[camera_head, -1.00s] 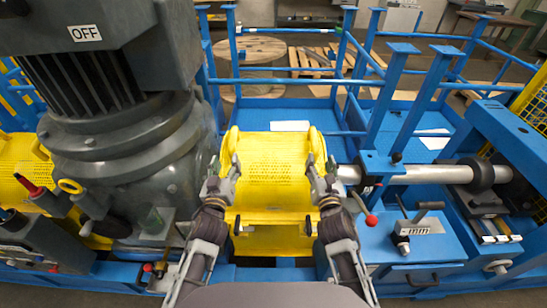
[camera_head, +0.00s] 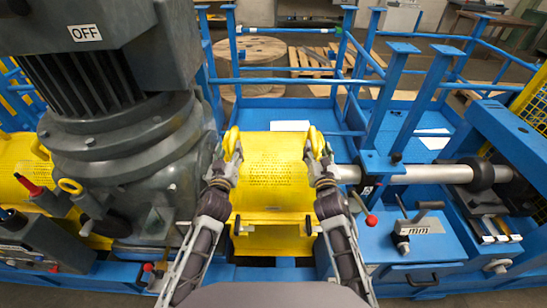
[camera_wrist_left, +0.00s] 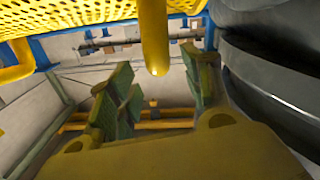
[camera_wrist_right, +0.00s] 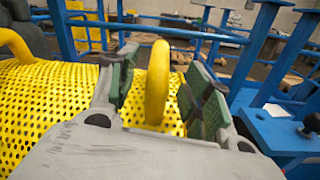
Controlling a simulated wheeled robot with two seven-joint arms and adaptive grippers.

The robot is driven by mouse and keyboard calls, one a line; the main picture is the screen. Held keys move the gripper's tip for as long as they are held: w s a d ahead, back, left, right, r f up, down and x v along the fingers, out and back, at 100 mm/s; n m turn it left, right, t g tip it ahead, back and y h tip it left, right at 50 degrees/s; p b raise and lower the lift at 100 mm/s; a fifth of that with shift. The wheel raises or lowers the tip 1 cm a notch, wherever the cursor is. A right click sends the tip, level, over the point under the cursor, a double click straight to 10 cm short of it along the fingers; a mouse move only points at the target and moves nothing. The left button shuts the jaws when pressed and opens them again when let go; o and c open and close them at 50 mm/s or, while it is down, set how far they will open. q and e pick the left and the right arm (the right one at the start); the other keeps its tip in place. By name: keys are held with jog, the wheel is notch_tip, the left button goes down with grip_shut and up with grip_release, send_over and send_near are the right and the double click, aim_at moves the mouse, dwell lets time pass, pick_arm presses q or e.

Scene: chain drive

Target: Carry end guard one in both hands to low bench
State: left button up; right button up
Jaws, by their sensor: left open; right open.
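End guard one, a yellow perforated curved cover (camera_head: 270,175), sits on the blue frame between the grey motor and the silver shaft. It has a yellow loop handle at each upper side. My left gripper (camera_head: 229,150) is open at the left handle (camera_wrist_left: 154,38), which reaches down between its fingers in the left wrist view. My right gripper (camera_head: 319,147) is open around the right handle (camera_wrist_right: 157,85), which stands between its green pads with gaps on both sides in the right wrist view. I cannot make out which surface is the low bench.
The large grey motor (camera_head: 120,165) stands close on the left. The silver shaft (camera_head: 430,175) and a red-knobbed lever (camera_head: 371,220) are on the right. Blue railings (camera_head: 385,100) and a blue platform (camera_head: 270,90) lie behind the guard.

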aim_at(233, 136)
pick_arm(q)
jog(key=shift+w+d, duration=0.15)
jog(key=shift+w, duration=3.65)
pick_arm(e)
jog(key=shift+w+a, duration=0.1)
jog(key=shift+w, duration=3.7)
pick_arm(q)
grip_shut()
pick_arm(e)
grip_shut()
pick_arm(q)
jog(key=shift+r, duration=0.2)
pick_arm(e)
jog(key=shift+r, duration=0.2)
